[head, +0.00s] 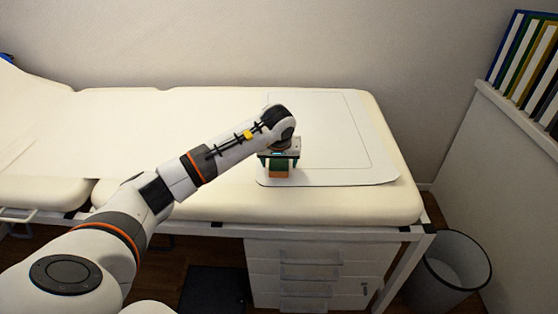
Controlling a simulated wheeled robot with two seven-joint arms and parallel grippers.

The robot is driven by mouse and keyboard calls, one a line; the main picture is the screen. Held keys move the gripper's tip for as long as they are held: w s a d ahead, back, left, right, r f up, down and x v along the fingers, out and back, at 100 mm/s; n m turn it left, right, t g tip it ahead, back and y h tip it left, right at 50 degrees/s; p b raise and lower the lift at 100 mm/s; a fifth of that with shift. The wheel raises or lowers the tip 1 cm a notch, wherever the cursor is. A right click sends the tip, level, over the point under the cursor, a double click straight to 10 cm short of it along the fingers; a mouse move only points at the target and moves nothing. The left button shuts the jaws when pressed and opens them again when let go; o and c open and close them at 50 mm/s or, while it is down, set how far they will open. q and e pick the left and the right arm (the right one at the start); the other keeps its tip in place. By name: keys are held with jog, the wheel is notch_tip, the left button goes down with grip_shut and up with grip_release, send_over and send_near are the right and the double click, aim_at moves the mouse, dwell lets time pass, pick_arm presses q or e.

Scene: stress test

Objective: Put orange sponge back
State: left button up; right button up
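An orange sponge (279,167) with a green part shows at the front edge of a white mat on the padded bench. My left gripper (279,164) points down directly over it, with one finger on each side of the sponge. The fingers stand apart about as wide as the sponge; I cannot tell whether they press on it. I also cannot tell whether the sponge rests on the mat or is held just above it. The top of the sponge is partly hidden by the gripper. My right gripper is not in view.
The cream padded bench (180,112) carries the white mat (335,130), which is otherwise clear. Below stands a white drawer unit (350,262). A waste bin (450,270) is at the right, by a low wall with upright binders (525,60) on top.

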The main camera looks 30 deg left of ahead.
pick_arm(q)
jog(key=shift+r, duration=0.1)
jog(key=shift+r, duration=0.35)
jog(key=p+v, duration=0.1)
jog(key=v, duration=1)
jog(key=shift+r, duration=0.2)
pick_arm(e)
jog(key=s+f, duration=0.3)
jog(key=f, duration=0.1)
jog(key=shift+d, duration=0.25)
pick_arm(q)
jog(key=shift+s+d, duration=0.1)
jog(key=shift+d, duration=0.05)
